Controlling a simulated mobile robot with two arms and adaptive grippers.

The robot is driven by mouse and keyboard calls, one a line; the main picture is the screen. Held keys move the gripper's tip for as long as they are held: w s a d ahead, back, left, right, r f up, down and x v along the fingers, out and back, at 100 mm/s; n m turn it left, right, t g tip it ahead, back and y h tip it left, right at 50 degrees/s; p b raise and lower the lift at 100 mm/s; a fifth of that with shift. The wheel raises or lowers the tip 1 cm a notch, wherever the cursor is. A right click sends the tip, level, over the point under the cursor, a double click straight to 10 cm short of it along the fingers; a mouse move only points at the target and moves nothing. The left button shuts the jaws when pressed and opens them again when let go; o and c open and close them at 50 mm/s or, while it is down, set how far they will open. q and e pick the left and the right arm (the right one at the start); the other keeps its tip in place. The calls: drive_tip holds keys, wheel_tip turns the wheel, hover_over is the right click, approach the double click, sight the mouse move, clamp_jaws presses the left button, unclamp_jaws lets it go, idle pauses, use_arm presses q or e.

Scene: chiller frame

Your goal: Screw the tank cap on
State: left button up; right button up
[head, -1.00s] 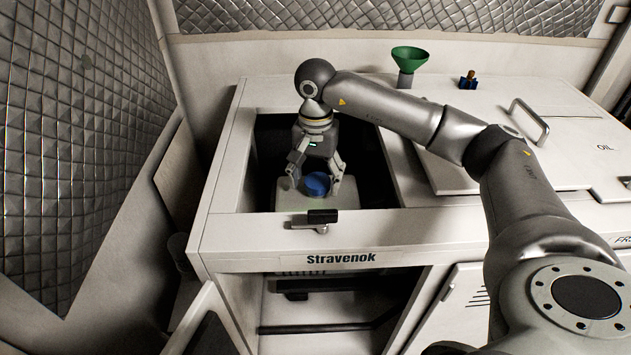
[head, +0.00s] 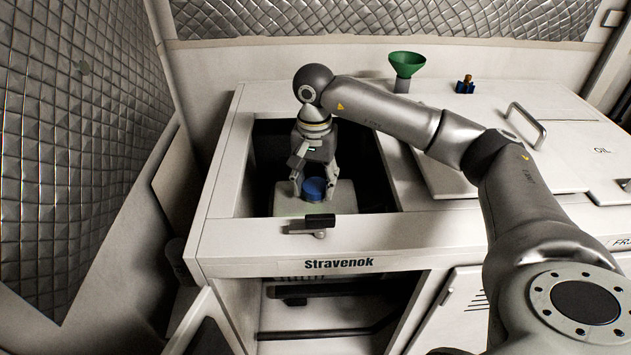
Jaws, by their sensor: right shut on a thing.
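The blue tank cap (head: 314,189) sits on top of the pale tank (head: 340,203) inside the dark opening of the white chiller frame. My right gripper (head: 313,190) reaches down into the opening from above, with a finger on the left and right sides of the cap. It is shut on the cap. I cannot tell how tightly the cap sits on the tank's neck. My left gripper is not in view.
A black latch (head: 309,225) sits on the front edge. A green funnel (head: 407,64), a small blue and brass part (head: 465,85) and a handled lid (head: 480,165) are on the top to the right.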

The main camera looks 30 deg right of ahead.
drive_tip(key=m, duration=0.3)
drive_tip(key=shift+w+a+m, duration=0.1)
drive_tip(key=shift+a+m, duration=0.05)
drive_tip(key=shift+m, duration=0.25)
drive_tip(key=m, duration=0.3)
drive_tip(key=shift+m, duration=0.3)
drive_tip(key=m, duration=0.3)
drive_tip(key=shift+w+m+p, duration=0.15)
drive_tip(key=shift+m+p, duration=0.15)
drive_tip(key=m, duration=0.3)
drive_tip(key=shift+m, duration=0.3)
drive_tip(key=o, duration=0.9)
drive_tip(key=shift+w, duration=0.1)
drive_tip(key=shift+o, duration=1)
drive_tip(key=shift+a, duration=0.1)
